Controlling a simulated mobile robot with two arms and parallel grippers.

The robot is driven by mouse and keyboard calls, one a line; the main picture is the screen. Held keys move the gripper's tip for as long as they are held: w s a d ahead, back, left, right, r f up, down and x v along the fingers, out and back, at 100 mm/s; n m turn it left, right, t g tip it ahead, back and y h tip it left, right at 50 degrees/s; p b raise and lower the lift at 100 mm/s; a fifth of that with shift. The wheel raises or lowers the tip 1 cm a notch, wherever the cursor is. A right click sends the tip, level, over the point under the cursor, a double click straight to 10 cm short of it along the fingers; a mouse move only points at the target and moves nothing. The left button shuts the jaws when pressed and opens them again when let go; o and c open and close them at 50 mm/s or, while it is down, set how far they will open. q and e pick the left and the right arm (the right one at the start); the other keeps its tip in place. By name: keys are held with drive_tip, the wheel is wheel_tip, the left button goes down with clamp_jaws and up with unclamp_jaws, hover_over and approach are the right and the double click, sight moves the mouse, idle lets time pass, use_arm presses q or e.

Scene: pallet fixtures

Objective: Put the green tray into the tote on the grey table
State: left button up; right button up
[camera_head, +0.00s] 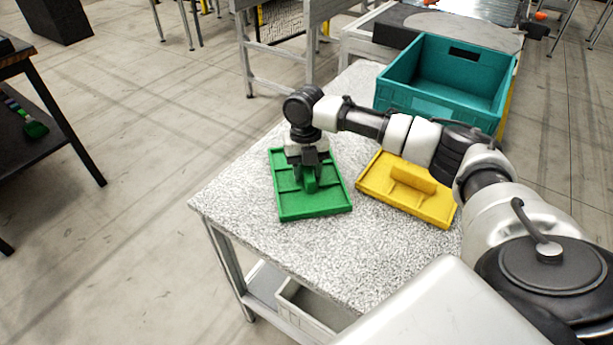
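The green tray (320,207) lies flat on the grey speckled table (232,201), near its left edge. It has a raised handle in its middle. My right gripper (310,172) points down over the tray with its fingers at the handle. I cannot tell whether the fingers are closed on the handle. The teal tote (440,102) stands open on the far right part of the same table, and the inside that shows is empty. My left gripper is not in view.
A yellow tray (432,206) with a handle lies right of the green tray, partly behind my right arm. The arm passes in front of the tote's near side. A dark shelf (60,125) stands at the left. Bare tabletop lies in front of the trays.

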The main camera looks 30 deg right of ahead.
clamp_jaws()
drive_tip(key=shift+r, duration=0.15)
